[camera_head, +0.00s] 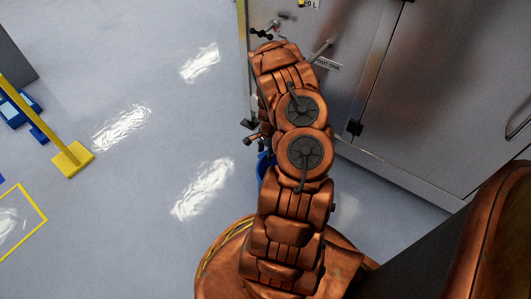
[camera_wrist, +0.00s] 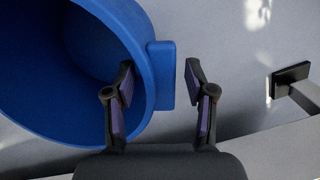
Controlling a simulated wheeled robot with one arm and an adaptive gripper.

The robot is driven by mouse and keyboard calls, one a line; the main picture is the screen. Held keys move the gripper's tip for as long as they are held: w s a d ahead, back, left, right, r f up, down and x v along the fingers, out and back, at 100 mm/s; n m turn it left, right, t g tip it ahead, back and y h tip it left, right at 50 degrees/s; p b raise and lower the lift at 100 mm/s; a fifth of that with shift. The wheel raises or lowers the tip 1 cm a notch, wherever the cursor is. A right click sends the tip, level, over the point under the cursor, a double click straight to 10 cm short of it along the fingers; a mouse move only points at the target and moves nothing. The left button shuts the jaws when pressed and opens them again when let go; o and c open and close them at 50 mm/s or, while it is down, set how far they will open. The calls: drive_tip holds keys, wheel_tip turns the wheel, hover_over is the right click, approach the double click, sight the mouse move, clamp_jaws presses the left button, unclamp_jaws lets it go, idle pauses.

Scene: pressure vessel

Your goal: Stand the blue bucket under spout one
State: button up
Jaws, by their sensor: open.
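The blue bucket (camera_head: 263,168) is on the floor beside the steel cabinet in the head view, mostly hidden by my arm. The wrist view looks into its open mouth (camera_wrist: 95,45), with a blue tab (camera_wrist: 161,75) on the rim. My gripper (camera_wrist: 158,70) is open around the rim and tab: the left finger overlaps the bucket's mouth, the right finger is outside, apart from the tab. Contact on the left is unclear. A label (camera_head: 328,64) on the cabinet, partly covered, ends in "OUT ONE". A grey rod (camera_head: 321,49) sticks out above it; the spout's outlet is not clear.
The steel cabinet (camera_head: 440,110) fills the upper right. A black foot (camera_wrist: 291,72) stands right of my gripper in the wrist view. A yellow post base (camera_head: 72,160) stands at left. The floor between is clear.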

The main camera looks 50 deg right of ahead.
wheel_tip(320, 180, up, 12)
drive_tip(key=d+f+p, duration=0.1)
drive_tip(key=p, duration=0.3)
drive_tip(key=s+a+r+n+g, duration=0.15)
drive_tip(key=a+r+n, duration=0.85)
drive_tip(key=a+r, duration=1.35)
drive_tip(key=s+a+r+n+g, duration=0.1)
drive_tip(key=s+a+r+n, duration=0.2)
drive_tip(key=s+a+n, duration=0.1)
drive_tip(key=s+a+r+n+h, duration=0.1)
drive_tip(key=s+a+r+n, duration=0.2)
drive_tip(key=s+a, duration=0.4)
drive_tip(key=s+a+r+n+g, duration=0.1)
drive_tip(key=s+a+r+n, duration=0.2)
drive_tip(key=s+a+n, duration=0.2)
drive_tip(key=s, duration=0.3)
drive_tip(key=shift+s+a+r+g, duration=0.2)
drive_tip(key=shift+a+r+g, duration=0.05)
drive_tip(key=shift+a+g, duration=0.1)
